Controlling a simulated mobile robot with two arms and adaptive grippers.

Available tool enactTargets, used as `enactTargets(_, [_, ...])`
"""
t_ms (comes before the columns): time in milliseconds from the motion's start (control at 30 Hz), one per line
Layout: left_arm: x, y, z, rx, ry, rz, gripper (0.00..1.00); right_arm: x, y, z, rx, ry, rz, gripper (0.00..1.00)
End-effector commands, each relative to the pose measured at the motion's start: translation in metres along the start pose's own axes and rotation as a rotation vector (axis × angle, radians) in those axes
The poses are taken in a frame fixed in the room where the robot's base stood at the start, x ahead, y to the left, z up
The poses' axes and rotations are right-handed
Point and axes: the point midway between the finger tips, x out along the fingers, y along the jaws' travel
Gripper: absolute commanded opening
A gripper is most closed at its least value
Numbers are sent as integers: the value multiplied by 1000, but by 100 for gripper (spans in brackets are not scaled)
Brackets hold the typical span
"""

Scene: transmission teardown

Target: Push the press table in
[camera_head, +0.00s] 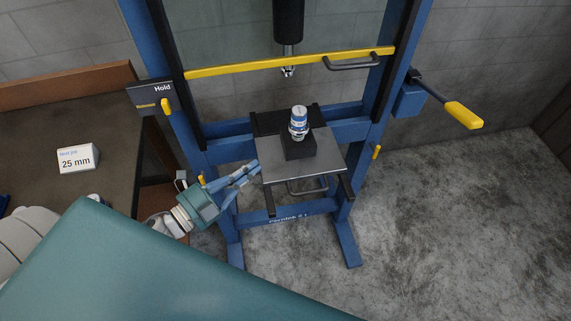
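The press table (328,164) is a flat grey plate in the blue press frame, jutting toward me on dark rails. A handle (307,190) hangs below its front edge. A dark block (298,147) on the table bears an upright silver part with a blue band (298,122). My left gripper (256,172) is beside the table's left edge, with its fingertips close to that edge. Whether they touch it, and how far apart they are, I cannot tell. My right gripper is not in view.
The dark press ram (288,35) hangs above, behind a yellow guard bar (230,67). A yellow-handled lever (463,114) juts out at right. At left is a bench (75,120) with a "25 mm" card (77,159). The floor at right is clear.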

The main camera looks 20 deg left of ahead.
Motion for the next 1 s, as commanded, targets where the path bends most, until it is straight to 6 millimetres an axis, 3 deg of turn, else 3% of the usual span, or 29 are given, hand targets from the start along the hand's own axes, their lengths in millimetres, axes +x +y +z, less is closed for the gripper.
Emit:
enactTargets(200, [-27, 20, -36, 130, 238, 21, 0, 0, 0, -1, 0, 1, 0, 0])
enactTargets(400, [-31, 23, -47, 155, 298, 23, 0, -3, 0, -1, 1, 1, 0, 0])
enactTargets(567, [-10, 21, -53, 154, 298, 20, 0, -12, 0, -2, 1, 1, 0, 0])
enactTargets(933, [65, 24, -76, 152, 296, 21, 0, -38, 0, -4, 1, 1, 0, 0])
enactTargets(1000, [69, 24, -61, 154, 294, 24, 0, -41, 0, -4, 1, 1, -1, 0])
